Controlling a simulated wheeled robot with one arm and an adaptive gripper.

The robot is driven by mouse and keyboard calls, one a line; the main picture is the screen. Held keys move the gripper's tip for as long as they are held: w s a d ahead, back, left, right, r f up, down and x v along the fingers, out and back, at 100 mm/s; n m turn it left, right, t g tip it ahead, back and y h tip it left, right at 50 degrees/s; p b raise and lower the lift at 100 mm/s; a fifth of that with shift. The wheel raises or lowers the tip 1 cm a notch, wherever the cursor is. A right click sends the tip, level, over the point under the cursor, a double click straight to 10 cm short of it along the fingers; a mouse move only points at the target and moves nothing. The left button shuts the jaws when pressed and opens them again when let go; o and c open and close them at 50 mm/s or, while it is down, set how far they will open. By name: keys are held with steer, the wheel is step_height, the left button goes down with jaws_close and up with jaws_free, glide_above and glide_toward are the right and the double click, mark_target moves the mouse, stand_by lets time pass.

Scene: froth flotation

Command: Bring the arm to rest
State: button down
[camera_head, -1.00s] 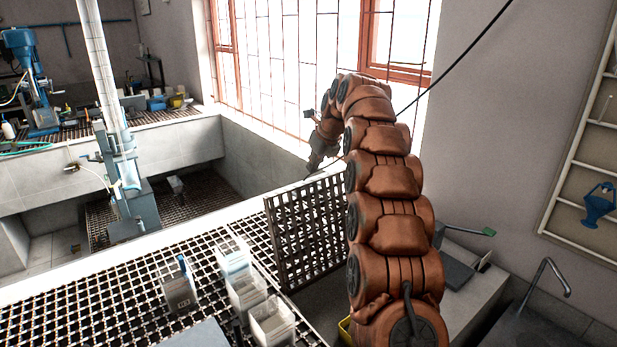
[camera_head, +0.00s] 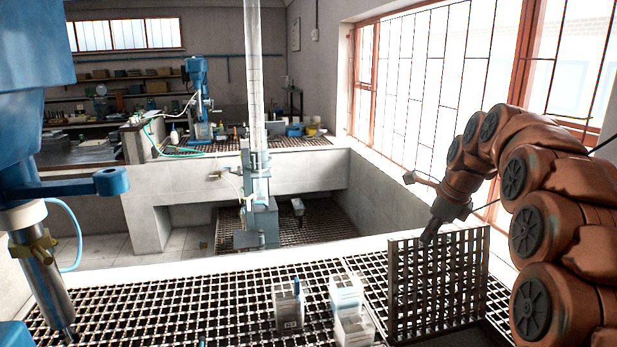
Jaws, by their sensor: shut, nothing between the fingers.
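My arm (camera_head: 545,185), with orange-brown rounded links, rises at the right and bends over to the left in front of the window. My gripper (camera_head: 430,236) hangs at its end, pointing down, small and dark. It appears just in front of or above the top edge of an upright black grate (camera_head: 438,285); I cannot tell whether they touch. The fingers look closed together, and no object shows between them.
A grid-topped bench (camera_head: 180,300) runs across the front, with clear plastic containers (camera_head: 347,300) and a smaller box (camera_head: 288,305) on it. A blue machine (camera_head: 40,110) stands close at left. A tall clear column (camera_head: 252,80) rises from a sunken pit behind. The barred window is at right.

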steer(key=s+a+f+n+g, duration=0.1)
steer(key=s+a+f+n, duration=0.25)
steer(key=s+n, duration=0.45)
steer(key=s+a+f+n+g, duration=0.2)
steer(key=s+a+n, duration=0.25)
steer(key=s, duration=0.75)
steer(key=s+f+n, duration=0.3)
steer(key=s+n, duration=0.1)
steer(key=s, duration=0.3)
steer(key=s+f+n+g+h, duration=0.1)
steer(key=s+f+n, duration=0.2)
steer(key=s, duration=0.5)
steer(key=s+a+f+n+g, duration=0.1)
steer(key=s+f+n, duration=0.2)
steer(key=s+n, duration=0.2)
steer(key=s, duration=0.3)
steer(key=shift+s+h, duration=0.25)
steer(key=shift+h, duration=0.15)
